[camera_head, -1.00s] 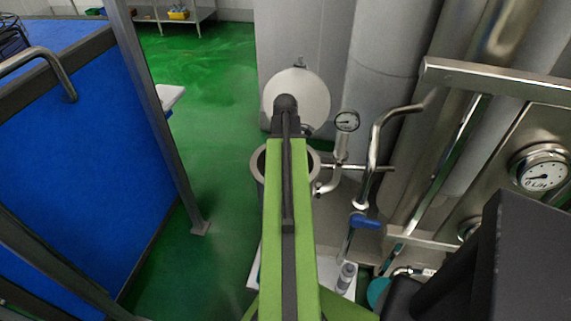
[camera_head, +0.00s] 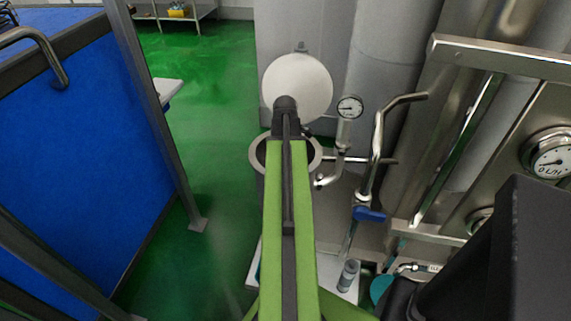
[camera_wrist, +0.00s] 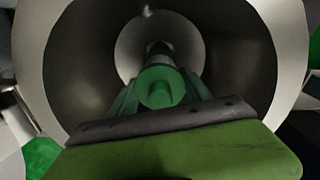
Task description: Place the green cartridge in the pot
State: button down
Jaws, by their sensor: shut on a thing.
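The green cartridge (camera_wrist: 160,88) shows end-on in the wrist view, between the fingers of my gripper (camera_wrist: 162,78), which is shut on it. Behind it is the round grey inside of the pot (camera_wrist: 80,65), with a smaller pale circle deeper in. The cartridge lines up with the pot's mouth; how deep it sits I cannot tell. In the head view the pot's metal rim (camera_head: 256,154) shows on both sides of my arm, with a round pale lid (camera_head: 298,80) raised behind it. My arm hides the cartridge and gripper there.
A pressure gauge (camera_head: 350,107) and metal pipes stand close to the right of the pot. A valve with a blue handle (camera_head: 369,214) is nearer. A blue panel (camera_head: 75,160) with a grey post is at left. Green floor (camera_head: 215,100) between is clear.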

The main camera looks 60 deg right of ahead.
jog(key=shift+f+b, duration=0.5)
jog(key=shift+f, duration=0.1)
jog(key=shift+c, duration=2)
grip_release()
jog(key=shift+r, duration=0.15)
notch_tip(320, 180, up, 17)
jog(key=p, duration=1.7)
jog(key=shift+r, duration=0.15)
